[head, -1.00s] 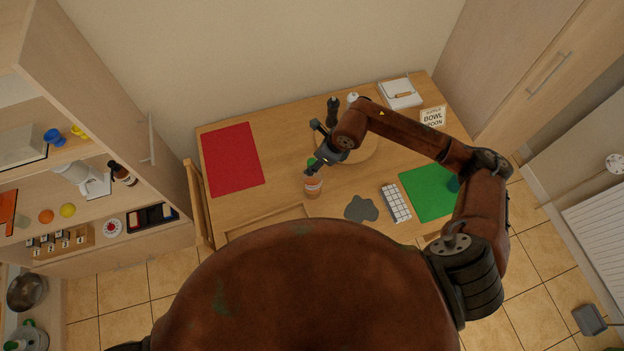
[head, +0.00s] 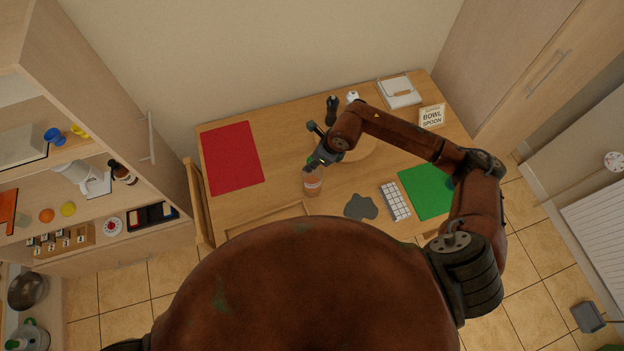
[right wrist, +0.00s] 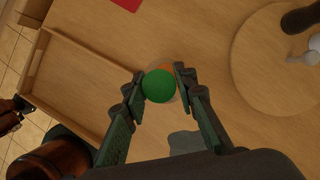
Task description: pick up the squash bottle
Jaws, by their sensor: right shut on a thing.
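The squash bottle (head: 313,184) has an orange body and a green cap and stands on the wooden table near its front edge. In the right wrist view its green cap (right wrist: 159,86) is between the fingertips, with a bit of orange showing behind it. My right gripper (head: 314,160) is at the top of the bottle, shut on it; it also shows in the right wrist view (right wrist: 158,80). I cannot tell any gap between the bottle and the table. My left gripper is not in view.
A grey blob-shaped mat (head: 361,207), a white keypad-like block (head: 395,202) and a green mat (head: 427,191) lie to the right. A red mat (head: 231,159) lies left.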

